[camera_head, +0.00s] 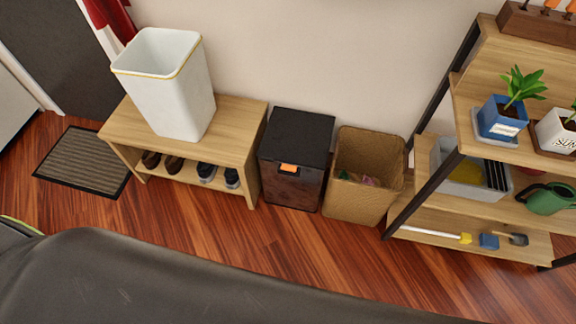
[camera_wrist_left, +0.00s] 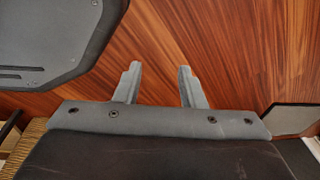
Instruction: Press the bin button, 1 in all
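In the head view a dark bin (camera_head: 296,152) with a black closed lid stands on the floor against the wall. An orange button (camera_head: 288,168) sits at the top of its front face. My left gripper (camera_wrist_left: 158,76) shows in the left wrist view with its two fingers apart and nothing between them, over bare wood floor. The bin does not show in that view. Neither gripper shows in the head view, so how far each is from the button cannot be told.
A wooden bench (camera_head: 238,130) with shoes and a white basket (camera_head: 172,92) stands left of the bin. A brown open bin (camera_head: 352,205) stands close on its right, then a plant shelf (camera_head: 470,80). A doormat (camera_head: 84,160) lies at left. The floor (camera_head: 300,240) in front is clear.

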